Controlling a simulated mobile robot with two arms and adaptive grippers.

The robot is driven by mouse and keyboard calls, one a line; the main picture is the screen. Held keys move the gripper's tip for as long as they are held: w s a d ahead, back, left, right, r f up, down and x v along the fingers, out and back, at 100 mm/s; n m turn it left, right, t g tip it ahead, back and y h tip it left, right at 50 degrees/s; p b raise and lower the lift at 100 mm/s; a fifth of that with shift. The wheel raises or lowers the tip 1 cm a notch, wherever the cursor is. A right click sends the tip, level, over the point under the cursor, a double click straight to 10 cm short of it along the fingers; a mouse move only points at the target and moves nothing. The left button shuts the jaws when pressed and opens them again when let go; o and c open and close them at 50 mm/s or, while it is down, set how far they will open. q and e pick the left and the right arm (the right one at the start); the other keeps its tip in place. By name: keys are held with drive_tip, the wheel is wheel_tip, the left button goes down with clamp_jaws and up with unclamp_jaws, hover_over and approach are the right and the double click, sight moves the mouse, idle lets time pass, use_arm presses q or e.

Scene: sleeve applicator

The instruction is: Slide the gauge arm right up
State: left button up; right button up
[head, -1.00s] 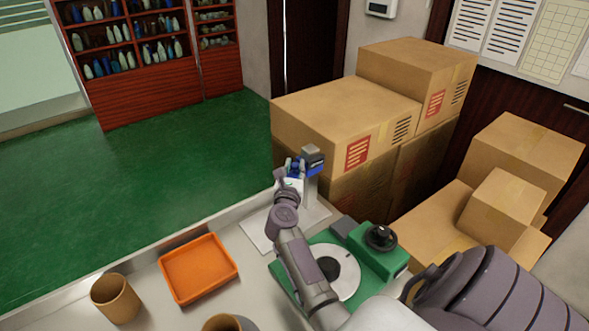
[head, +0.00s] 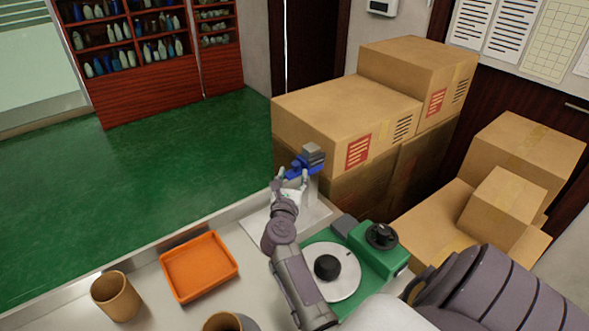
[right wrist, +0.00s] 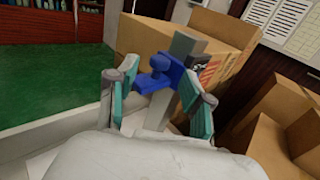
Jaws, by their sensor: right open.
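The gauge arm is a blue part (head: 303,163) near the top of an upright grey post with a dark grey block (head: 313,151) on top. The post stands on a white base plate (head: 322,214). In the right wrist view the blue arm (right wrist: 157,77) points toward me, with its rounded end between and just beyond the fingers. My right gripper (head: 291,183) is open beside the post; in the wrist view its teal-padded fingers (right wrist: 158,98) stand wide on either side of the blue arm. Whether either pad touches it I cannot tell. My left gripper is out of view.
A green device (head: 372,257) with a white disc and black knob stands right of my right arm. An orange tray (head: 199,292) and a tan cup (head: 116,297) are on the counter at left. Large cardboard boxes (head: 345,110) stand behind the post.

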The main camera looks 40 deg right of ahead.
drive_tip(key=shift+v, duration=1.8)
drive_tip(key=shift+w+a, duration=0.1)
